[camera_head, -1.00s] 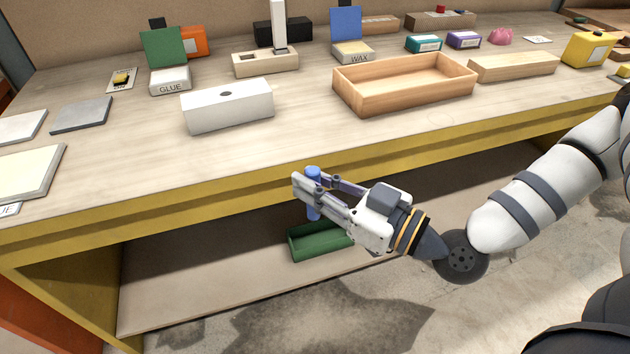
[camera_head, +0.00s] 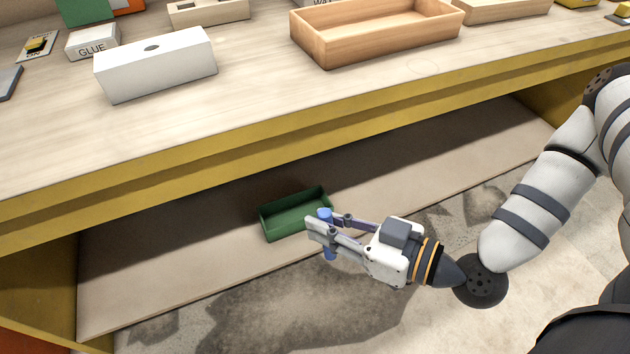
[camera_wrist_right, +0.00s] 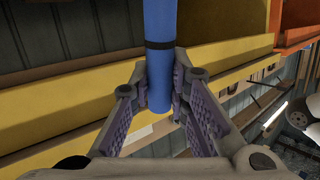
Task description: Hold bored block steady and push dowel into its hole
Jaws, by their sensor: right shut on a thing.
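The bored block is white (camera_head: 157,66) and stands on the workbench at the upper left of the head view, with a dark round hole in its top. My right gripper (camera_head: 326,231) is shut on the blue dowel (camera_head: 330,252) in front of the bench, below the bench top's edge and well apart from the block. The dowel looks roughly upright. In the right wrist view the dowel (camera_wrist_right: 160,75) runs up between the fingers and has a dark band around it. My left gripper is not in view.
A green tray (camera_head: 268,224) sits on the lower shelf, close behind my right gripper in the picture. The bench's yellow front edge (camera_head: 200,160) lies between gripper and block. A wooden tray (camera_head: 318,47) and a GLUE box (camera_head: 90,45) stand near the block. The bench front is clear.

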